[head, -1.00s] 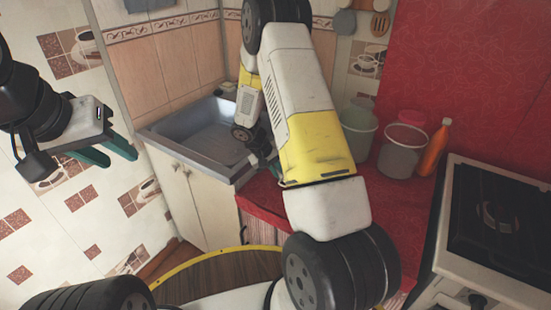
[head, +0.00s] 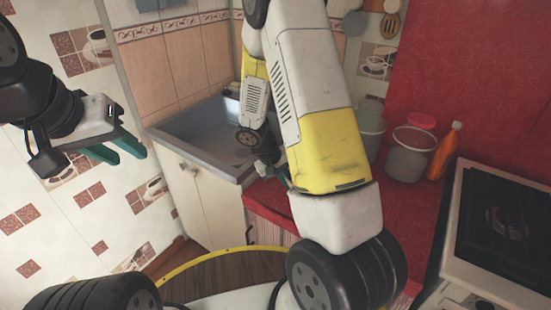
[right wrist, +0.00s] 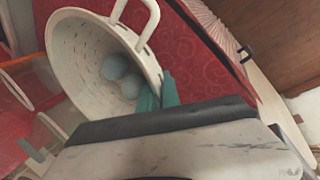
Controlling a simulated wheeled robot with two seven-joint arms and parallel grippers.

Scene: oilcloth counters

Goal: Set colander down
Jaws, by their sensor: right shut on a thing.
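A whitish colander (right wrist: 84,75) with slots and a looped handle fills the left of the right wrist view. Two blue-grey round things (right wrist: 123,72) lie in it. My right gripper (right wrist: 158,94) has its teal fingers shut on the colander's rim. The colander is over or on the red counter (right wrist: 205,50); I cannot tell if it touches. In the head view my right arm hides the colander and most of that gripper. My left gripper (head: 118,149) is open and empty, in the air at the left, away from the counter.
A metal sink (head: 190,135) is left of the red counter (head: 268,200). A grey bucket (head: 407,155), another bucket (head: 368,128) and an orange bottle (head: 444,152) stand on the counter's right part. A white stove (head: 505,265) is at the right.

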